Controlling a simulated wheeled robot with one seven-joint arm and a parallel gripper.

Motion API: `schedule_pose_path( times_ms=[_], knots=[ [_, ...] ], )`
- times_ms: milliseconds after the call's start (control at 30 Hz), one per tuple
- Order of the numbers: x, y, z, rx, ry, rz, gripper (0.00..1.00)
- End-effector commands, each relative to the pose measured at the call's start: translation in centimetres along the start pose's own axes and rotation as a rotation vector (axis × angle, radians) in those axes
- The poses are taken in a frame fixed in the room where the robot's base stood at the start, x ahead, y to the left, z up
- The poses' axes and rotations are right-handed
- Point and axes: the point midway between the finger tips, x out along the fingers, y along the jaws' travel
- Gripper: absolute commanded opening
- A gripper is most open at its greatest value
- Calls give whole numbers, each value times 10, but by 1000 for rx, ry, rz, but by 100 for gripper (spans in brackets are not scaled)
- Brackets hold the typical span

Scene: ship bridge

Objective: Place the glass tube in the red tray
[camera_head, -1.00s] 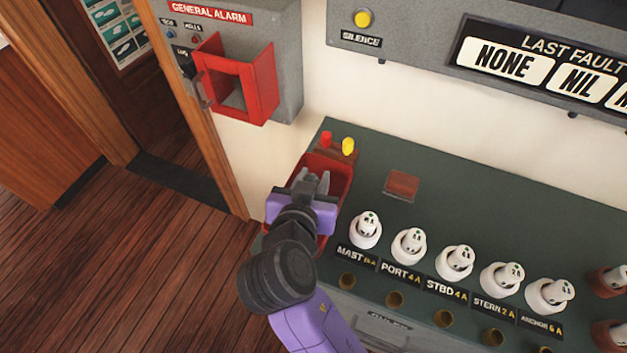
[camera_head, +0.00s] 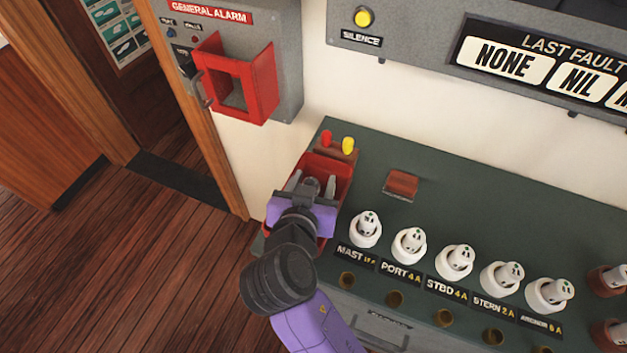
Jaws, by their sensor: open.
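The red tray (camera_head: 339,167) stands at the left end of the dark green counter. My gripper (camera_head: 312,184) is over the tray with its two fingers spread apart. A small grey rounded piece shows between the fingers, low down; it may be the glass tube, but I cannot tell for sure. My gripper and wrist hide much of the tray's inside and its near end.
A row of several white fuse holders (camera_head: 409,245) stands to the right of the tray. Red and yellow knobs (camera_head: 348,145) stand behind it. A red-framed alarm box (camera_head: 236,85) is on the wall at left. A small brown block (camera_head: 402,184) lies on the counter (camera_head: 480,190).

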Motion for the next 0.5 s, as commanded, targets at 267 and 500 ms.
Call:
schedule_pose_path(
  times_ms=[267, 500],
  knots=[
    [-46, -2, 0, 1, 2, -5, 51],
    [-94, -1, 0, 0, 1, -4, 51]
  ],
)
